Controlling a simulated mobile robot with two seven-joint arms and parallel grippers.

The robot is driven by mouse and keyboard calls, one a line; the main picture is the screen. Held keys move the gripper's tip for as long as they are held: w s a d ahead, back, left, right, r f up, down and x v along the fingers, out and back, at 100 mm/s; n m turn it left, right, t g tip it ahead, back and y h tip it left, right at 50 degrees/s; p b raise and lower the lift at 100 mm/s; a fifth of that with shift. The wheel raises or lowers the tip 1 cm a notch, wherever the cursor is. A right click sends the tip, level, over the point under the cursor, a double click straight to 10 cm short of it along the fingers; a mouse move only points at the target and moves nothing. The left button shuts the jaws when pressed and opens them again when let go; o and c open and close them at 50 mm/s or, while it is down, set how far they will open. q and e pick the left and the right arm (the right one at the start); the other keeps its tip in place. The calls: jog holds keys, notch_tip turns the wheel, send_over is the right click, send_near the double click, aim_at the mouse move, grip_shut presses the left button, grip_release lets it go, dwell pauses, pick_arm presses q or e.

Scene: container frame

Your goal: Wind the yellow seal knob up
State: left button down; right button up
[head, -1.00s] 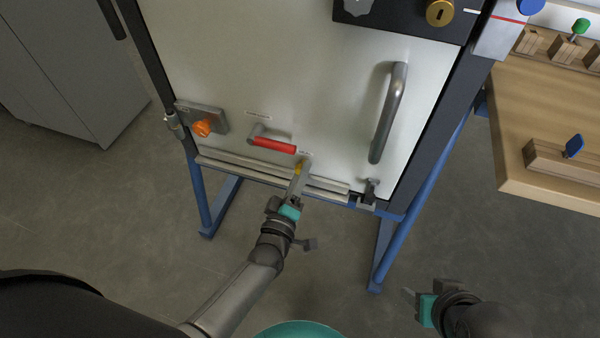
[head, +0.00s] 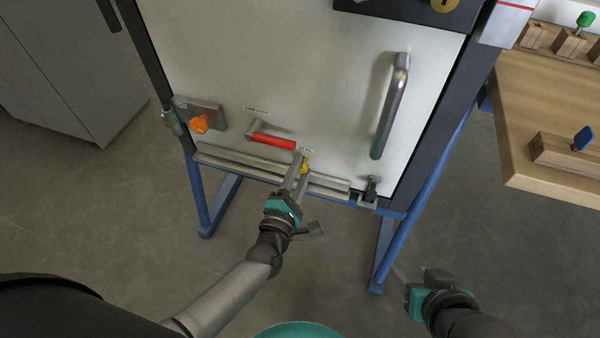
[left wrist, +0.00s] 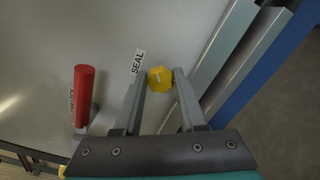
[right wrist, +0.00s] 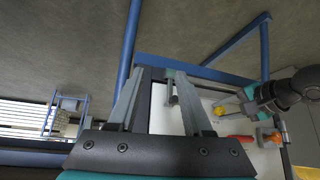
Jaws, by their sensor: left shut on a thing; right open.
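The yellow seal knob (head: 305,167) sits low on the pale door, just above the bottom rail and beside a small "SEAL" label. In the left wrist view the knob (left wrist: 159,78) lies between the fingertips of my left gripper (left wrist: 160,82), which is shut on it. In the head view my left gripper (head: 298,178) reaches up to it from below and partly covers it. My right gripper (head: 403,284) is open and empty, low and to the right of the door. In the right wrist view the knob (right wrist: 221,111) shows at the tip of my left gripper.
A red-gripped lever (head: 272,141) is just left of the knob. An orange knob (head: 200,124) is further left, and a grey bar handle (head: 390,107) is at right. The bottom rail (head: 240,168) runs beneath. A wooden table (head: 530,100) stands right.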

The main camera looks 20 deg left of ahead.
pick_arm(q)
jog(key=n+b, duration=0.2)
jog(key=n, duration=0.3)
jog(key=shift+f+n, duration=0.1)
jog(key=shift+n, duration=0.2)
jog(key=shift+n+b, duration=0.8)
jog(key=shift+n, duration=0.9)
jog(key=shift+n+b, duration=0.6)
jog(key=shift+n, duration=0.2)
pick_arm(e)
jog(key=w+a+r+t+y, duration=0.2)
jog(key=a+r+t+y, duration=0.1)
jog(key=a+t, duration=0.5)
jog(key=shift+w+y, duration=0.15)
jog(key=shift+y, duration=0.55)
jog(key=shift+t, duration=0.3)
pick_arm(q)
jog(key=shift+c, duration=2.3)
grip_release()
jog(key=shift+s, duration=0.1)
